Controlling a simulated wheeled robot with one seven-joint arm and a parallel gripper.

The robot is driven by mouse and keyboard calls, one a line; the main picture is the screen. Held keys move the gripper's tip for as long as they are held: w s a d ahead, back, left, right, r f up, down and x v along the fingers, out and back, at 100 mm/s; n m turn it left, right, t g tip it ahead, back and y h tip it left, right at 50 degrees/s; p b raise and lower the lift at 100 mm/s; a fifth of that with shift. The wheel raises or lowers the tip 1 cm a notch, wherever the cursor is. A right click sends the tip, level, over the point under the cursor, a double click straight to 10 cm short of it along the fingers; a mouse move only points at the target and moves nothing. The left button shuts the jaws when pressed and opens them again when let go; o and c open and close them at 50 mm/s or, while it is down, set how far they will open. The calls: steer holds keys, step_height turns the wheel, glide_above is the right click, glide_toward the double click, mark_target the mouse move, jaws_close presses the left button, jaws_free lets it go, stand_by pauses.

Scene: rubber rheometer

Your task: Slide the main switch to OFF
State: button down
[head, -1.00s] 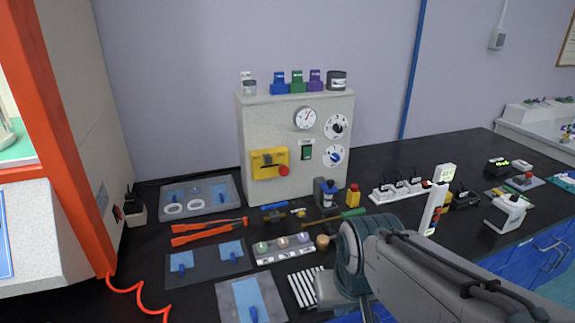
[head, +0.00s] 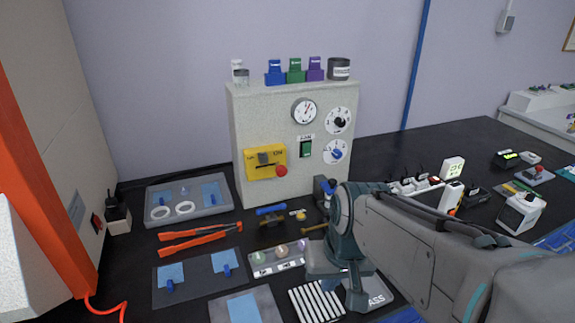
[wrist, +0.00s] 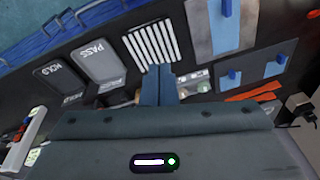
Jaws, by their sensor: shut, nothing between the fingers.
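The main switch panel is a yellow plate (head: 251,173) on the front of the light grey cabinet (head: 240,120), in the head view. It has a dark block (head: 264,158) near its top middle, small lettering on both sides and a red knob (head: 282,170) at its lower right corner. The lettering and slider position are too small to read surely. My gripper (wrist: 158,70) is shut and empty in the wrist view, over the bench items. In the head view my arm is right of and below the panel, well apart from it. The panel is not in the wrist view.
A green rocker switch (head: 306,149) and dials sit right of the panel. Bottles and coloured blocks stand on the cabinet. Below lie a grey tray (head: 151,219), orange-handled tongs (head: 190,243), a sample strip (head: 262,269) and a striped white rack (head: 308,301). An orange post stands left.

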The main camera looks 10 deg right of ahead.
steer(key=w+a+f+m+g+y+b, duration=0.1)
steer(key=w+a+f+m+y+b, duration=0.2)
steer(key=w+y, duration=0.55)
steer(key=m+t+y+b, duration=0.5)
steer(key=t+y, duration=0.1)
steer(key=t, duration=0.5)
glide_toward(280, 169)
steer(key=d+f, duration=0.3)
steer(key=d, duration=0.7)
steer(key=shift+w+a+r, duration=0.1)
steer(key=shift+a+r, duration=0.1)
steer(key=shift+r, duration=0.05)
steer(key=shift+a, duration=0.1)
steer(key=s+a+p+x, duration=0.2)
steer(key=x, duration=1)
steer(key=shift+a, duration=0.25)
